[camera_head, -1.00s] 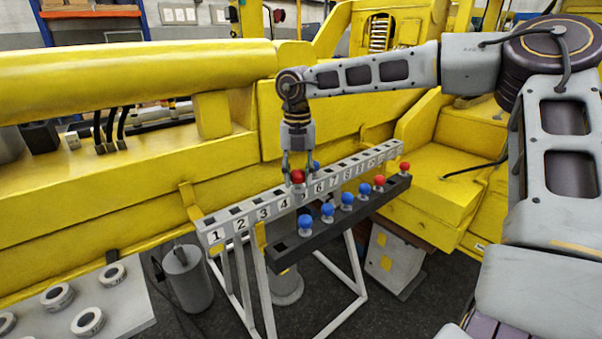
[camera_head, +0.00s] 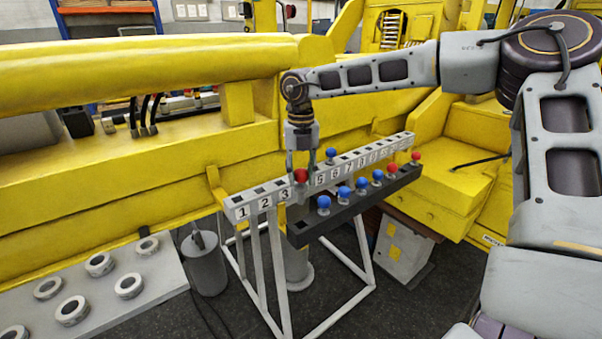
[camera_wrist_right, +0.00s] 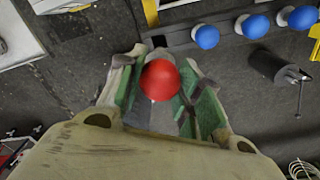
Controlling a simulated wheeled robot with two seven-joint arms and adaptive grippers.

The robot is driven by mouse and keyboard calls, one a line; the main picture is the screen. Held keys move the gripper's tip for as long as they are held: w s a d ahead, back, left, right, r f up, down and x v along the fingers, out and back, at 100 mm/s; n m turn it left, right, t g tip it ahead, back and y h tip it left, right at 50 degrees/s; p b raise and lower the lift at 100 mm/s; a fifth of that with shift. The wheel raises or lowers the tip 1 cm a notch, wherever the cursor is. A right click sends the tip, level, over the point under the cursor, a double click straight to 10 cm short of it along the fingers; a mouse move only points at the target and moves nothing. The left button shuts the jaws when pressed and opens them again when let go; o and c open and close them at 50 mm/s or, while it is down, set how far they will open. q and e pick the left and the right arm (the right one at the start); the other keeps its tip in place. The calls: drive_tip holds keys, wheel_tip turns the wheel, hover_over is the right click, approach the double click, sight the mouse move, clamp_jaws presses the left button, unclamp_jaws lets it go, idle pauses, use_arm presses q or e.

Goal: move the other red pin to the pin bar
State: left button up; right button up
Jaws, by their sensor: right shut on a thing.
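My right gripper (camera_head: 302,170) is shut on a red pin (camera_head: 301,176), holding it at the numbered white bar, close to the 4 position. I cannot tell whether the pin touches the bar. The red ball of the pin also shows between the fingers in the right wrist view (camera_wrist_right: 160,80). The dark pin bar (camera_head: 300,236) stands in front of the white bar (camera_head: 236,211). It carries several blue pins (camera_head: 323,202) and, farther right, a red pin (camera_head: 391,167). Another red pin (camera_head: 416,156) is near its far end. My left gripper is out of view.
A blue pin (camera_head: 331,154) stands on the white bar, right of my gripper. A grey table (camera_head: 150,280) with several metal rings is at lower left, beside a grey cylinder (camera_head: 204,265). The large yellow boom (camera_head: 150,200) lies behind the bars.

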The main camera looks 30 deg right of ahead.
sight(301, 187)
drive_tip(key=shift+f, duration=0.1)
drive_tip(key=shift+f, duration=0.5)
drive_tip(key=shift+f+b, duration=1.2)
drive_tip(key=shift+f, duration=1.5)
drive_tip(key=shift+b, duration=0.4)
drive_tip(key=shift+f+b, duration=2.3)
drive_tip(key=shift+f, duration=0.4)
drive_tip(key=shift+f, duration=0.25)
